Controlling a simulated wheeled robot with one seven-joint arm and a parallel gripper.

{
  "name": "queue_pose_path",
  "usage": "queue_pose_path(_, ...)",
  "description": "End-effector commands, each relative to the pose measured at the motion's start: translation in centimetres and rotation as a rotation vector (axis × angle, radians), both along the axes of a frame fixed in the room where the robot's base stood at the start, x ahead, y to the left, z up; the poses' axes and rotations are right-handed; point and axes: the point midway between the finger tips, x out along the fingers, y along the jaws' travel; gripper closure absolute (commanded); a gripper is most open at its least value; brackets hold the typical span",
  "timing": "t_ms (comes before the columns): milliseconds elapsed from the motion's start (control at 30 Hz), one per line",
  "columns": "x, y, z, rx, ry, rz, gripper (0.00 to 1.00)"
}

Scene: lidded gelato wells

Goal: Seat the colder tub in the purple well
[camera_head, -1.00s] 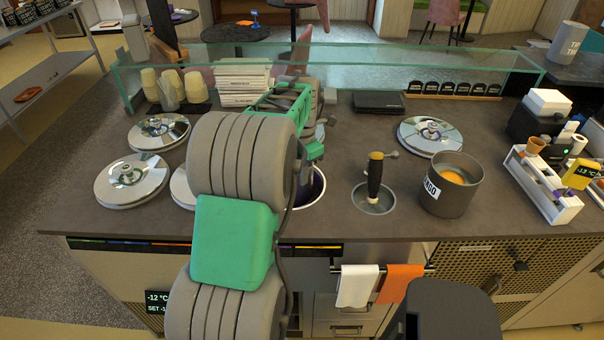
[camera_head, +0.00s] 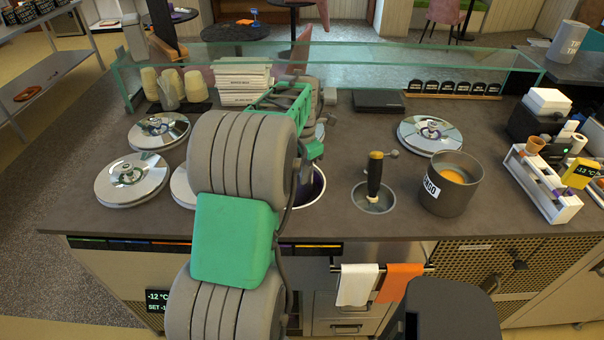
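The purple well (camera_head: 316,188) is open in the counter. Its purple inner wall and part of its pale rim show to the right of my arm; the rest is hidden. A grey metal tub (camera_head: 446,200) with orange contents and a label ending in "GO" stands on the counter to the right. No second tub can be made out. The green and grey end of my arm (camera_head: 314,150) is over the far side of the purple well. My gripper's fingers are hidden behind my arm, so I cannot see whether they hold anything.
Steel lids (camera_head: 132,180) cover wells at left; another lid (camera_head: 430,135) lies back right. A dark-handled tool (camera_head: 375,175) stands in a small round basin. A yellow display (camera_head: 580,174) at right reads -13 °C; a front display (camera_head: 158,298) reads -12 °C. A glass guard (camera_head: 400,62) runs behind.

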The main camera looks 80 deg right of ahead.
Motion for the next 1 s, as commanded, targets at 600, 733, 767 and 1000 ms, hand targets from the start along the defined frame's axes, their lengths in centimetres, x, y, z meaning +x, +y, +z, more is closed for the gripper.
queue_pose_path(600,0.0,-0.2,-0.8,-0.006,0.0,0.0,1.0)
queue_pose_path(733,0.0,-0.1,-1.2,-0.006,0.0,0.0,1.0)
queue_pose_path(767,0.0,-0.1,-1.3,-0.006,0.0,0.0,1.0)
queue_pose_path(1000,0.0,-0.2,-2.1,-0.006,0.0,0.0,1.0)
